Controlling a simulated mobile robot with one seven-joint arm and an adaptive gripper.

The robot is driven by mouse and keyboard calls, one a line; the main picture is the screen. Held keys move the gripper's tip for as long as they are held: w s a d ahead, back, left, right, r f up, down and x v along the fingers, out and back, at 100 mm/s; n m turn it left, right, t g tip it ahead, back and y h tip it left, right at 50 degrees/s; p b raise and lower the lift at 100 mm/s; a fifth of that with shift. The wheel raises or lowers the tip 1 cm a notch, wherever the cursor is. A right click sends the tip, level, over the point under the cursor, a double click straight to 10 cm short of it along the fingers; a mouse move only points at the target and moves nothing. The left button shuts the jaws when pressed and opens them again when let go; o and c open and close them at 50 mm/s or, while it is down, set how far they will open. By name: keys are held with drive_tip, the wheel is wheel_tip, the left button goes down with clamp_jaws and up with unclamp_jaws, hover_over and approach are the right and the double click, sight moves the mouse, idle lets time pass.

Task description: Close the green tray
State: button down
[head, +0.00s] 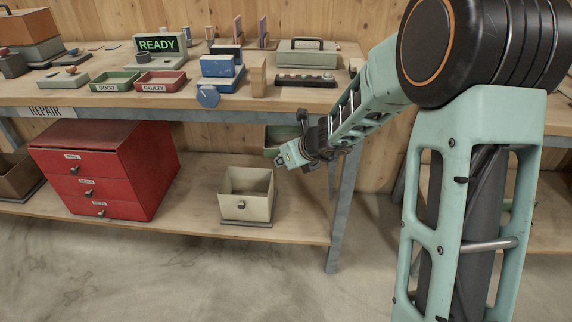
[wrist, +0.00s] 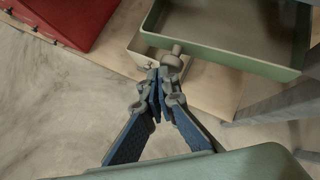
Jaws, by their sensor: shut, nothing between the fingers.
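The green tray (wrist: 225,50) shows in the wrist view at the upper right as an open, shallow tray, empty where I can see inside. A round grey knob (wrist: 176,50) sits at its near wall. In the head view only part of the green tray (head: 276,134) shows under the table top, mostly hidden by my gripper and wrist. My gripper (wrist: 171,66) is shut and empty, its fingertips close to the knob; I cannot tell whether they touch. In the head view my gripper (head: 281,159) is below the table's front edge.
A cream drawer box (head: 245,190) stands on the lower shelf (head: 180,220), with a red drawer cabinet (head: 100,165) to its left. A grey table leg (head: 344,205) is right of my gripper. The table top holds small trays, including a green one marked GOOD (head: 115,82).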

drive_tip(key=shift+w+a, duration=0.25)
drive_tip(key=shift+w, duration=0.5)
